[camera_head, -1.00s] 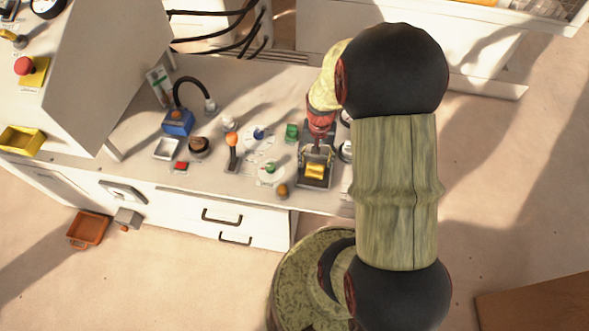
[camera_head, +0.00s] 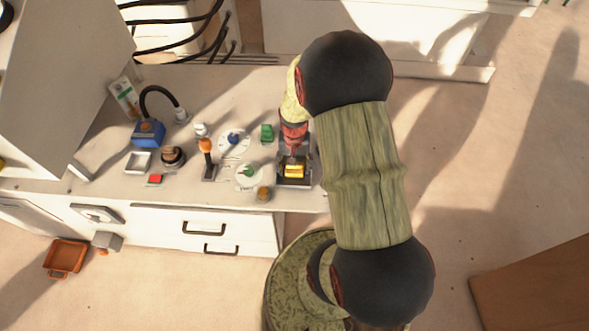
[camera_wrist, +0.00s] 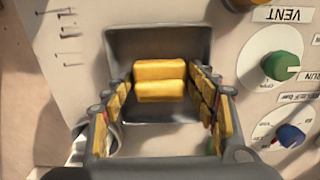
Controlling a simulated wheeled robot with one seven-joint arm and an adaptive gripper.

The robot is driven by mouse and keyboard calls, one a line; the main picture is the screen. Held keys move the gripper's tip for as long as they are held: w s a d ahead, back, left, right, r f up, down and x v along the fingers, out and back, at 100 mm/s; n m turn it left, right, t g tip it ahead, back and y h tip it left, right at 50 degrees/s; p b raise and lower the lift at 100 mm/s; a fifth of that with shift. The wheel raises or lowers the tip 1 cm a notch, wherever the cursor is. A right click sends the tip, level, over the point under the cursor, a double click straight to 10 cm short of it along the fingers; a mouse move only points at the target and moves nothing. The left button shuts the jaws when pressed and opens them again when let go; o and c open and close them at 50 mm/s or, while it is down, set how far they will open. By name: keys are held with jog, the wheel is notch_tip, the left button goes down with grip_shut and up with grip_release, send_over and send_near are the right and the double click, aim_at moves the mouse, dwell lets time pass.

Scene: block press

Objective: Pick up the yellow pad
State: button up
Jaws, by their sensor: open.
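The yellow pad (camera_wrist: 160,80) sits in a dark grey recessed tray (camera_wrist: 118,43) on the counter, seen in the wrist view as a yellow block with a groove across it. It also shows in the head view (camera_head: 294,171) at the lower end of the tray. My gripper (camera_wrist: 162,104) is open, with its two yellow-padded fingers on either side of the pad and gaps left between. In the head view my gripper (camera_head: 294,157) is above the tray and partly covers it. The wrist view does not clearly show the height of the fingertips over the pad.
A green knob (camera_wrist: 283,66) and a blue knob (camera_wrist: 290,135) stand close to the right of the tray in the wrist view. An orange-topped lever (camera_head: 206,147), a green block (camera_head: 267,133) and a blue device (camera_head: 148,132) are on the counter (camera_head: 107,173) too.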

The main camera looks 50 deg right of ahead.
jog(key=shift+c, duration=1.1)
jog(key=c, duration=0.7)
jog(key=shift+r+p, duration=0.45)
jog(key=shift+r, duration=0.2)
notch_tip(320, 180, up, 2)
jog(key=shift+r+p, duration=0.25)
jog(key=shift+p, duration=0.5)
jog(key=s+a+r+p, duration=0.1)
jog(key=s+r, duration=0.2)
jog(key=s, duration=0.1)
jog(key=s+a+r+p, duration=0.2)
jog(key=s+r, duration=0.1)
jog(key=s, duration=0.2)
jog(key=s+a+r+p, duration=0.1)
jog(key=s+r+p, duration=0.1)
jog(key=s+r, duration=0.1)
jog(key=shift+s+a+r, duration=0.1)
jog(key=shift+s+a, duration=0.25)
jog(key=shift+s, duration=0.3)
